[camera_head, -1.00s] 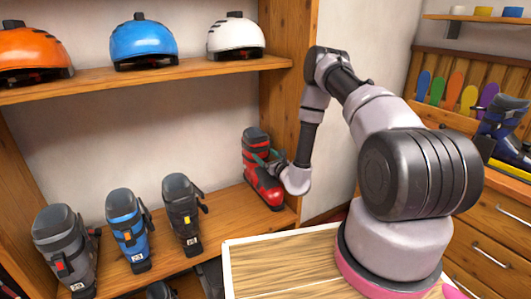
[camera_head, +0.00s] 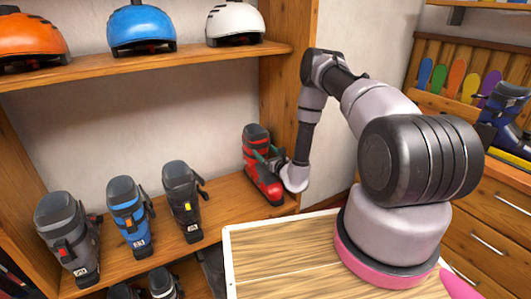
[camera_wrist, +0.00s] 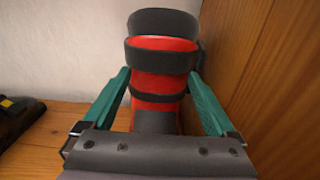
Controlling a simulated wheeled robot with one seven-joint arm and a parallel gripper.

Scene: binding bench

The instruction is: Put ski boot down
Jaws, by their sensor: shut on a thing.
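The red ski boot (camera_head: 262,170) with a black cuff stands upright at the right end of the wooden boot shelf (camera_head: 227,209), close to the side panel. It also shows in the wrist view (camera_wrist: 160,85), between the two teal fingers. My gripper (camera_head: 270,158) is shut on the boot's shaft from the right; it also shows in the wrist view (camera_wrist: 158,100). The boot's sole looks to be at the shelf surface, but I cannot tell for sure that it touches. The boot's lower part is hidden in the wrist view by the gripper body.
A black boot (camera_head: 183,200), a blue boot (camera_head: 130,217) and a grey boot (camera_head: 67,238) stand left on the same shelf. Helmets line the shelf above. The wooden side panel (camera_wrist: 245,60) is close on the right. Shelf left of the red boot is clear.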

